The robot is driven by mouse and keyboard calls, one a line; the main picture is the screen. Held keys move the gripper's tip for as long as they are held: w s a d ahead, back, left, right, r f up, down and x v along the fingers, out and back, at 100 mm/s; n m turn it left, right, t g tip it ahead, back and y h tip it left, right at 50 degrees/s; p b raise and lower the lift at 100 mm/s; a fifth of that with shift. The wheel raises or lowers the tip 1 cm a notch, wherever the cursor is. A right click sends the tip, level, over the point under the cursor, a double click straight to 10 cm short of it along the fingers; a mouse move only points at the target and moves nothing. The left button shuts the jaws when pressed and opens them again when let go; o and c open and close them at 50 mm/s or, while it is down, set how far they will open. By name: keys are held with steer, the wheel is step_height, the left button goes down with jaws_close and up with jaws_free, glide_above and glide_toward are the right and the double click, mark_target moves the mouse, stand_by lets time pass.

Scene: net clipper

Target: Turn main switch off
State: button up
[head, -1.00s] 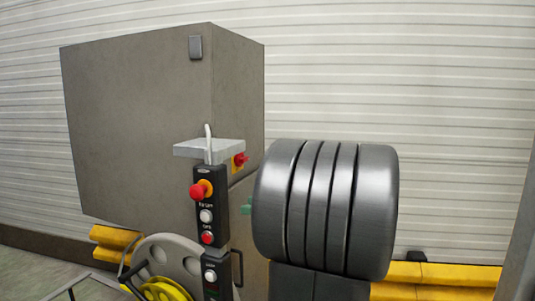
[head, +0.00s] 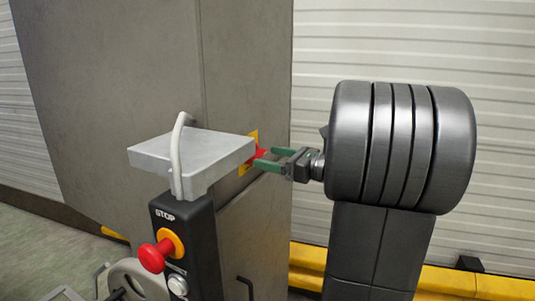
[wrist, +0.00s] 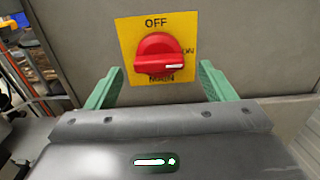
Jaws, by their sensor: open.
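The main switch is a red rotary knob (wrist: 157,53) on a yellow plate (wrist: 130,32), on the grey cabinet's side. The plate reads OFF at the top, ON at the right and MAIN at the bottom. The knob's white mark points right, toward ON. In the head view the red knob (head: 259,152) is partly hidden by the grey bracket and my fingers. My gripper (head: 268,158) is open, its green fingers reaching left to the knob. In the wrist view the fingers lie left and right of the knob, apart from it, their tips slightly below its centre.
A grey bracket (head: 195,150) with a cable juts out left of the switch. Below it hangs a black control box (head: 180,225) with a red stop button (head: 155,256). The grey cabinet (head: 110,80) stands behind. A yellow barrier (head: 310,262) runs along the wall.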

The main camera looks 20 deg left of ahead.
steer(key=shift+w+a, duration=0.1)
steer(key=shift+a, duration=0.8)
steer(key=c, duration=1)
